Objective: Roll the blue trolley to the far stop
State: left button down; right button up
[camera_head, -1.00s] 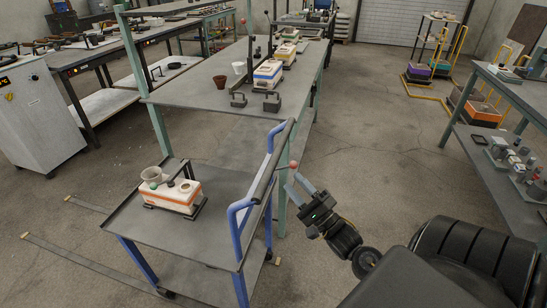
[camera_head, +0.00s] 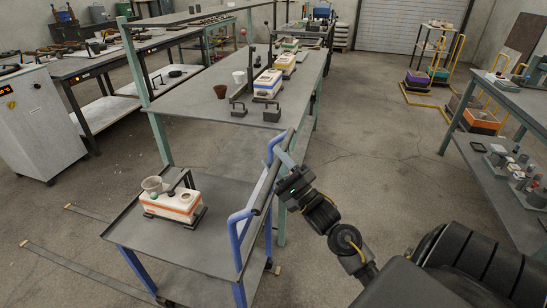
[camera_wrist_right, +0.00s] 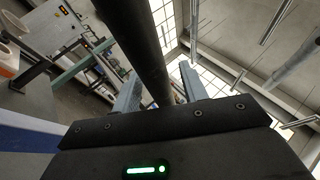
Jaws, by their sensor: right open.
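The blue trolley (camera_head: 190,249) stands in front of the long workbench, with blue legs, a grey top and a raised handle on its right side. My right gripper (camera_head: 284,163) is at the trolley's dark handle bar (camera_head: 261,188), near its upper end. In the right wrist view the bar (camera_wrist_right: 138,42) runs between the two fingers of my gripper (camera_wrist_right: 162,92), which are open and not closed on it. Contact cannot be told. My left gripper is not in view. I cannot make out a far stop.
Floor strips (camera_head: 75,266) run out to the left. The long workbench (camera_head: 205,105) stands behind. Open floor (camera_head: 375,160) lies to the right, before a side bench (camera_head: 510,100).

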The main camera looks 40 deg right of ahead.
jog(key=shift+w+r, duration=0.25)
jog(key=shift+w, duration=0.2)
grip_shut()
jog(key=shift+a, duration=0.1)
